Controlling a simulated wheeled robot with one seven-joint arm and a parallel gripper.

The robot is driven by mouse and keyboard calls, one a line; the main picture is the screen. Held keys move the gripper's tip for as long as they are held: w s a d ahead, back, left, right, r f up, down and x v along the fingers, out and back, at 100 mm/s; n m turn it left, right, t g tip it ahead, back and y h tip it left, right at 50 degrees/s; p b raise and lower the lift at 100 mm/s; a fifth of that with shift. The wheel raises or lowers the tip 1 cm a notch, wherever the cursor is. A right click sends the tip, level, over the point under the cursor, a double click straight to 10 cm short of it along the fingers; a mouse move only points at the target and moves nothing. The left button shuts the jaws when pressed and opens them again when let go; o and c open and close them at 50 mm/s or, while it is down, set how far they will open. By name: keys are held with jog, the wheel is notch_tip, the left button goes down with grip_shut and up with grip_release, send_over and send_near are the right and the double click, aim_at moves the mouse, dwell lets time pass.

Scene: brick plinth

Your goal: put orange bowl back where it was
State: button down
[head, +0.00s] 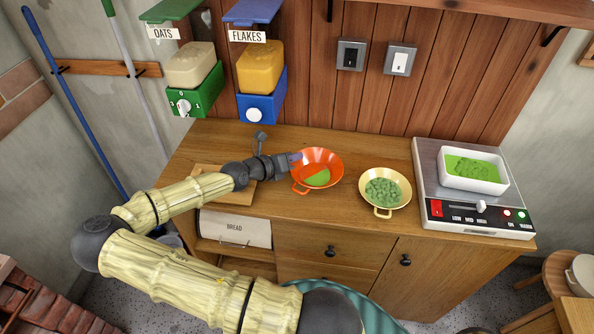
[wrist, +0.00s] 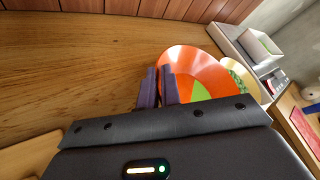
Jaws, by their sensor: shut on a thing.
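The orange bowl (head: 320,163) is on or just above the wooden counter, left of the cream bowl; I cannot tell whether it touches the wood. It has small loop handles and something flat and green inside. My gripper (head: 294,158) comes from the left and is shut on the bowl's left rim. In the wrist view the two dark fingers of my gripper (wrist: 158,88) pinch the near left edge of the orange bowl (wrist: 190,63), which looks a little tilted there. The fingers hide a small part of the rim.
A cream bowl (head: 402,190) with green pieces stands close on the right. A white scale-like appliance (head: 438,180) bears a white tub (head: 449,184) of green stuff. A cutting board (head: 240,198) lies under my arm. Dispensers for oats (head: 190,66) and flakes (head: 260,68) hang behind.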

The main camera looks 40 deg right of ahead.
jog(key=shift+f, duration=0.45)
jog(key=shift+f, duration=0.1)
notch_tip(320, 180, down, 4)
jog(key=shift+r, duration=0.2)
jog(key=c, duration=1.6)
grip_release()
jog(key=shift+a, duration=0.1)
jog(key=b+v, duration=0.1)
jog(key=v, duration=1.1)
jog(key=shift+b, duration=0.35)
